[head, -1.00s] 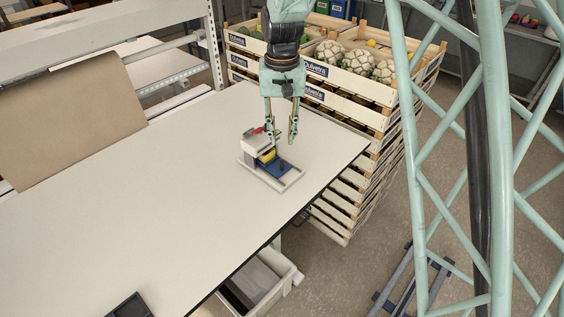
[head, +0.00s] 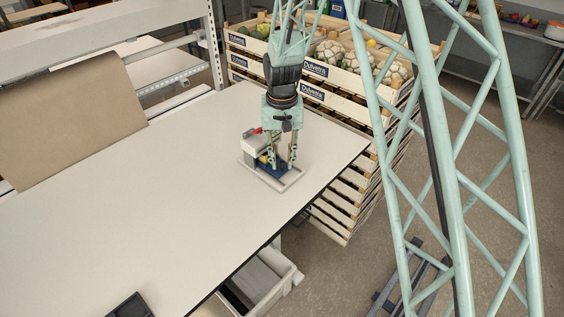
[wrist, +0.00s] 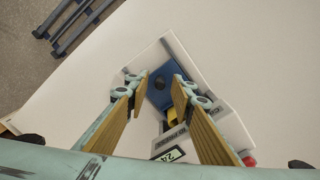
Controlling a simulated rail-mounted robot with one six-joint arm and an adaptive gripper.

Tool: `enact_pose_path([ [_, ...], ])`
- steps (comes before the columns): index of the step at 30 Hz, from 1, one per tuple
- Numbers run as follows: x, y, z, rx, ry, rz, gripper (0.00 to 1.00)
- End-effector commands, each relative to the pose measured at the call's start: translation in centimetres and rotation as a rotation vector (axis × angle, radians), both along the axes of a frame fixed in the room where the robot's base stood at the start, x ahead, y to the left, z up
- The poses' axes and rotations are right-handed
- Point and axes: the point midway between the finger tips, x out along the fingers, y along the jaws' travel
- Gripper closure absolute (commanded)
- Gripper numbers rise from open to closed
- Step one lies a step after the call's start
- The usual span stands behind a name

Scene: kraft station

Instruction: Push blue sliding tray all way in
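The blue sliding tray (head: 279,172) sits in a light frame (head: 287,186) in front of a small white-and-grey device (head: 252,145) on the table. In the wrist view the blue tray (wrist: 159,95) shows a dark round hole. A yellow part (wrist: 172,117) lies between the tray and the device's body. My gripper (head: 282,167) is above the tray, its fingers pointing down. In the wrist view my gripper (wrist: 161,82) is open, with one finger on each side of the tray and nothing held between them. I cannot tell whether a finger touches the tray.
The device has a red part (head: 256,131) and a small display (wrist: 168,158). The white table (head: 150,210) is mostly clear around it; its edge is near on the right. Stacked vegetable crates (head: 335,125) stand just beyond that edge. A dark tray (head: 130,306) lies at the near edge.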

Motion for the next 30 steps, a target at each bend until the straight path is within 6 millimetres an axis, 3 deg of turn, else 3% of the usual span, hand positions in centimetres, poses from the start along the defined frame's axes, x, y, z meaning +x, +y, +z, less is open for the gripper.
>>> enact_pose_path([
  [15,0.02,0.01,-0.79,0.000,-0.001,0.000,0.78],
  [23,0.02,0.01,-0.78,0.000,-0.001,0.000,1.00],
  [30,0.32,0.30,-0.84,0.000,-0.002,0.001,1.00],
])
